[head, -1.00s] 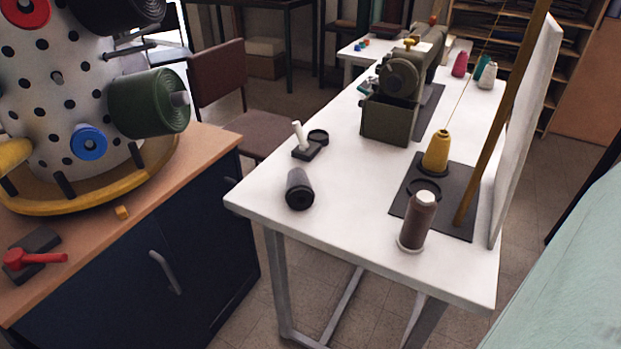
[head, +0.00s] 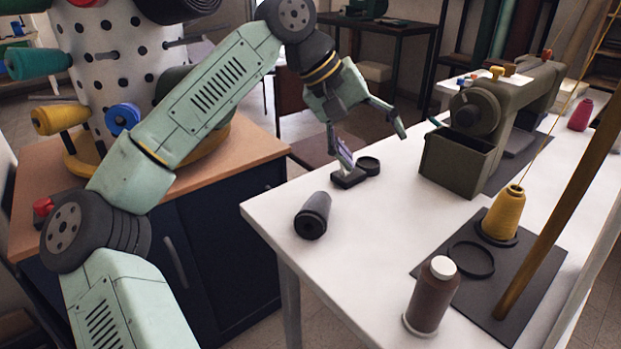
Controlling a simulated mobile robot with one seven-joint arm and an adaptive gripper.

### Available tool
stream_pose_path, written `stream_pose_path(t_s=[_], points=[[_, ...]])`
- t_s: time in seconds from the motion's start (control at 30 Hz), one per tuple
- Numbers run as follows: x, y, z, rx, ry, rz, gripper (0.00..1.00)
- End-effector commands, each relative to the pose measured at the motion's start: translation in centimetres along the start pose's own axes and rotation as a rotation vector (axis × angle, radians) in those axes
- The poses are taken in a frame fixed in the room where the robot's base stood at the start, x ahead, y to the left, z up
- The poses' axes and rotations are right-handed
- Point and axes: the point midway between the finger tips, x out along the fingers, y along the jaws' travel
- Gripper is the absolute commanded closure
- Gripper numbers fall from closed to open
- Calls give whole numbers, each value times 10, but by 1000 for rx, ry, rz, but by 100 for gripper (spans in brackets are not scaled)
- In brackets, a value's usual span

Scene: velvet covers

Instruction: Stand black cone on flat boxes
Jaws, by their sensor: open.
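The black cone (head: 313,215) lies on its side near the left front corner of the white table, with its dark round end facing the camera. My gripper (head: 374,150) is open and empty. It is beyond the cone, up and to the right in the head view. Its left finger overlaps a small black stand (head: 349,178), which had a white post in the earlier frame. I cannot tell whether they touch. I cannot make out any flat boxes for certain.
A black ring (head: 369,165) lies beside the stand. A brown thread cone (head: 432,296) stands at the front. A yellow cone (head: 502,214) and a larger ring (head: 471,259) are on a dark mat. The sewing machine (head: 515,95) stands behind an olive box (head: 456,165). The table's middle is clear.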

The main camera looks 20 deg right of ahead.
Motion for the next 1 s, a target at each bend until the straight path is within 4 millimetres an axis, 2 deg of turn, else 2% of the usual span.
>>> stream_pose_path(t_s=[0.03,0.1,0.2,0.3,0.6,0.87,1.0], points=[[8,-31,-10,55,-17,-163,26],[7,-67,-17,120,-59,-338,26],[-3,-98,-21,172,-118,-498,26],[-7,-115,-21,194,-154,-570,26],[28,-142,-17,199,-163,-582,26],[43,-148,-15,200,-163,-579,26],[61,-154,-13,201,-164,-578,26]])
